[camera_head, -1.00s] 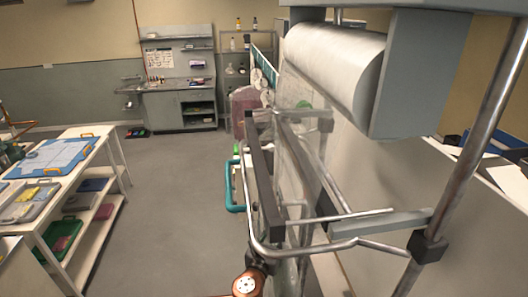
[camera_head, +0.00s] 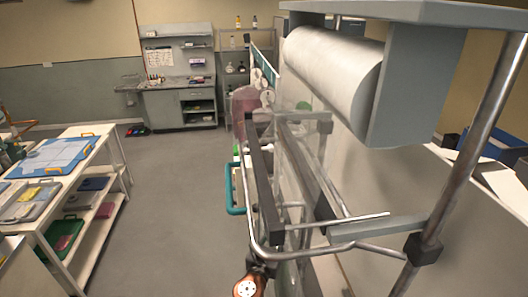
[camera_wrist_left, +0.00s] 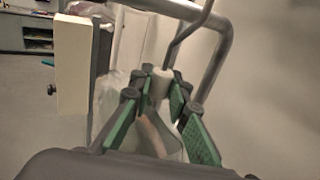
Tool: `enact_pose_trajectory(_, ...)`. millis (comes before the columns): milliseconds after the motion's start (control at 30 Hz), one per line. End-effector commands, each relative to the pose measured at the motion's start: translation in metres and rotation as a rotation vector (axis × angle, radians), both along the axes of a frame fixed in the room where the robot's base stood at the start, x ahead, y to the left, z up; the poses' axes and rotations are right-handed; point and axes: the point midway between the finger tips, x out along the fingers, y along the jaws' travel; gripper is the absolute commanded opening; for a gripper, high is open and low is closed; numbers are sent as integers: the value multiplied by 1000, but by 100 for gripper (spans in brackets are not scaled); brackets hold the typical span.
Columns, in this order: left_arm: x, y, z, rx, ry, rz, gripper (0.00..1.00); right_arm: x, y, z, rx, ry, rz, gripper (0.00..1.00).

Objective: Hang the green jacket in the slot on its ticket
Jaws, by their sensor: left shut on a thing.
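My left gripper (camera_wrist_left: 155,105) has green-padded fingers in the left wrist view. It is shut around the white neck (camera_wrist_left: 161,82) of a hanger whose metal hook (camera_wrist_left: 186,38) rises toward a grey tube (camera_wrist_left: 218,45). I cannot tell whether the hook touches the tube. A pale, see-through cover hangs between the fingers; no green jacket can be made out there. In the head view, my left gripper (camera_head: 262,266) is small and dark at the bottom, below the rail frame (camera_head: 262,180). The ticket cannot be made out. My right gripper is not in view.
A roll of clear film (camera_head: 335,65) hangs over the rail on the right. A white table (camera_head: 95,180) with trays stands at left. A grey workbench (camera_head: 180,105) is at the back. The floor (camera_head: 165,210) between is clear.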

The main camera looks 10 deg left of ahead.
Motion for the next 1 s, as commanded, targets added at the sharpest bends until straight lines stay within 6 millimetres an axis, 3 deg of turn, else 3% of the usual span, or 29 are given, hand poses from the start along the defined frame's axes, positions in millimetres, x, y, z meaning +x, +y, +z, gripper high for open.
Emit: enact_pose_trajectory(1000,-49,-21,4,-2,-5,-2,0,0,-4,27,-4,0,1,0)
